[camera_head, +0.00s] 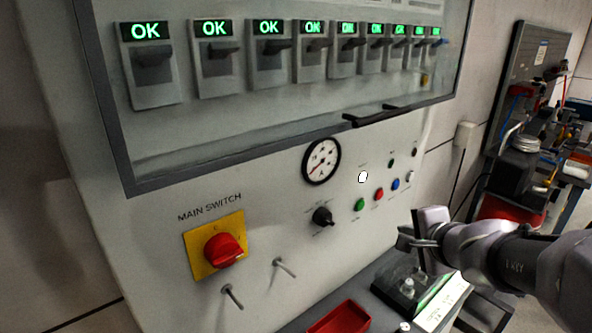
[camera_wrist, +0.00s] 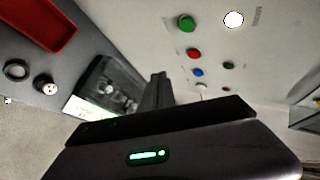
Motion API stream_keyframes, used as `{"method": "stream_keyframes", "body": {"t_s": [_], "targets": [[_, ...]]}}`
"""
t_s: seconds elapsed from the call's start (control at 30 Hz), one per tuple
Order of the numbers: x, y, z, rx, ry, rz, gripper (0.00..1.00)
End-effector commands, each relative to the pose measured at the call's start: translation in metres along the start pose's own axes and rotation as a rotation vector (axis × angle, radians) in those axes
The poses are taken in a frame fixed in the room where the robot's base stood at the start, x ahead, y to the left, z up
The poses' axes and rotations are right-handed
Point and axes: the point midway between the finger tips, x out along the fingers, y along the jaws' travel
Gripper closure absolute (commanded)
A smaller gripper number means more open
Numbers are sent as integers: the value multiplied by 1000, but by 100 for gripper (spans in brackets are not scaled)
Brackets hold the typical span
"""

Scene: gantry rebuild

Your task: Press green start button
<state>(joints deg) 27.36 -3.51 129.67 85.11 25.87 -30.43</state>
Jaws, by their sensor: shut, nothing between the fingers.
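The green button (camera_head: 359,204) is on the light grey panel, in a row with a red button (camera_head: 379,194) and a blue button (camera_head: 395,184). The green button also shows in the wrist view (camera_wrist: 187,23), at the top, with the red button (camera_wrist: 194,53) and blue button (camera_wrist: 197,72) below it. My gripper (camera_head: 404,240) is shut and empty, to the right of and below the green button in the head view, apart from it. In the wrist view the gripper (camera_wrist: 160,80) points toward the panel's lower part.
A red main switch (camera_head: 224,250) on a yellow plate is at the panel's left. A gauge (camera_head: 321,162) and black knob (camera_head: 323,216) are left of the buttons. Two metal pegs stick out below. A red tray (camera_head: 342,318) and a dark device (camera_head: 408,284) are on the ledge.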

Motion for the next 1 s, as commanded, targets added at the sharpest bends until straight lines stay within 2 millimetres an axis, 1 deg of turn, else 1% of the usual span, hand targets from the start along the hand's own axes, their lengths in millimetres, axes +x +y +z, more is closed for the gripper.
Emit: {"method": "stream_keyframes", "body": {"t_s": [0.13,0.43,0.57,0.8,1.0], "targets": [[1,0,-2,5,5,0,100],[4,-2,1,2,3,0,100],[15,-10,9,1,1,0,100],[40,-29,28,1,1,0,100],[56,-39,39,2,1,1,100]]}}
